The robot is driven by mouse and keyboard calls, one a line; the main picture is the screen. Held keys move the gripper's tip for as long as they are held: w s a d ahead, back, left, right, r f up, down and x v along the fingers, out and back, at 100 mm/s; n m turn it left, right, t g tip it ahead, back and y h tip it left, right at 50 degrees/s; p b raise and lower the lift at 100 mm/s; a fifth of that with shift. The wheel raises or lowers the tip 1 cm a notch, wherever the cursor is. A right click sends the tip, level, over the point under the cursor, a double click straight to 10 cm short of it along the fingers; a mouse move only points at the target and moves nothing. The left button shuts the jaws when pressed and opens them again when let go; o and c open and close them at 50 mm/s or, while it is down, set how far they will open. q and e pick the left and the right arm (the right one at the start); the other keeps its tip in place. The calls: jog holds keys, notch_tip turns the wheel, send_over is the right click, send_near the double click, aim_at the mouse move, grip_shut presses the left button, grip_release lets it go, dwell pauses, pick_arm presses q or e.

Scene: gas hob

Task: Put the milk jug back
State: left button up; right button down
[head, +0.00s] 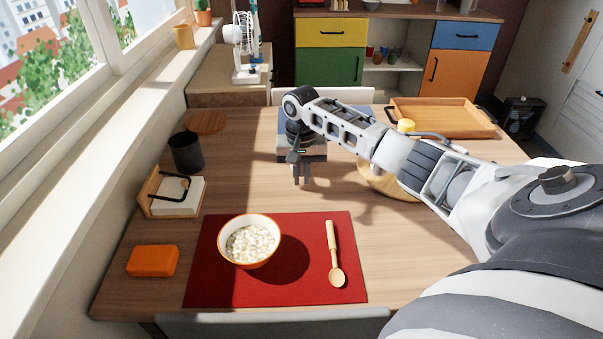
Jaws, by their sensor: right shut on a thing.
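My right gripper (302,178) hangs over the middle of the table, fingers pointing down, beyond the red mat. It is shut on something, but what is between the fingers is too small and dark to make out. I cannot pick out a milk jug anywhere in the head view; my right arm hides part of the table's right side. A bowl of white cereal (250,243) stands on the red mat (305,288), with a wooden spoon (334,255) to its right. My left gripper is not in view.
A blue-and-grey block (314,152) lies behind the gripper. A wooden tray (440,117) is at the back right, and a round board (378,184) is partly under my arm. A black cup (186,153), a napkin holder (172,195) and an orange box (152,260) line the left.

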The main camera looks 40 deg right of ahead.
jog(key=shift+f, duration=0.1)
jog(key=c, duration=1.5)
grip_release()
notch_tip(320, 180, up, 12)
jog(key=shift+r+p, duration=0.15)
jog(key=shift+p, duration=0.4)
